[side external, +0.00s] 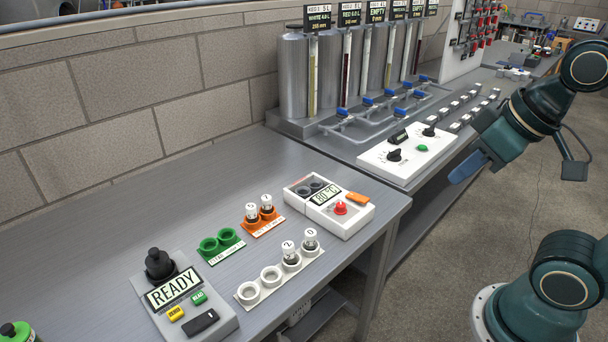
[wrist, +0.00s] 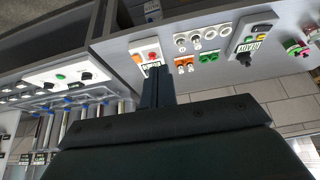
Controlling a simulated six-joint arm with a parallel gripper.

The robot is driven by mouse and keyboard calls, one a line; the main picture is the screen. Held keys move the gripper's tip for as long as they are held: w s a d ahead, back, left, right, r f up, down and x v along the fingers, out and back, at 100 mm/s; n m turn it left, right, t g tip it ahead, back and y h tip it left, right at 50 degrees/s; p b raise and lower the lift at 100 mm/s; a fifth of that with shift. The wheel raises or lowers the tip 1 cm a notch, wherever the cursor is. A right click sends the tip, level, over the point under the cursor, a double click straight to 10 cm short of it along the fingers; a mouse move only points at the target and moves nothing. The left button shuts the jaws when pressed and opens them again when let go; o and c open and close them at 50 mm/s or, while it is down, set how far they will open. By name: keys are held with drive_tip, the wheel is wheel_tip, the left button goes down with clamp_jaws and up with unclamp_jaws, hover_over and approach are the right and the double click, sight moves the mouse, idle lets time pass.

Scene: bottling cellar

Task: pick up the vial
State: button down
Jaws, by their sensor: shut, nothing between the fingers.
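Several white-capped vials stand upright in racks on the grey bench. Two, (side external: 251,211) and (side external: 266,203), are in the orange rack (side external: 258,228); two more, (side external: 290,252) and (side external: 310,239), are in the right-hand holes of the white rack (side external: 262,297). The green rack (side external: 222,249) is empty. In the wrist view the white rack (wrist: 197,48), orange rack (wrist: 184,70) and green rack (wrist: 209,57) are small and far off. My gripper (side external: 466,168) is beyond the bench's right edge, away from every vial. In the wrist view its fingers (wrist: 157,78) are together and empty.
A white device with a red button (side external: 342,208) stands near the bench's right end. A READY unit (side external: 175,300) stands at the front left. A second bench carries a control panel (side external: 408,155) and metal tanks (side external: 295,75).

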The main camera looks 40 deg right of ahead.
drive_tip(key=c, duration=1.1)
unclamp_jaws()
drive_tip(key=shift+w+r, duration=0.1)
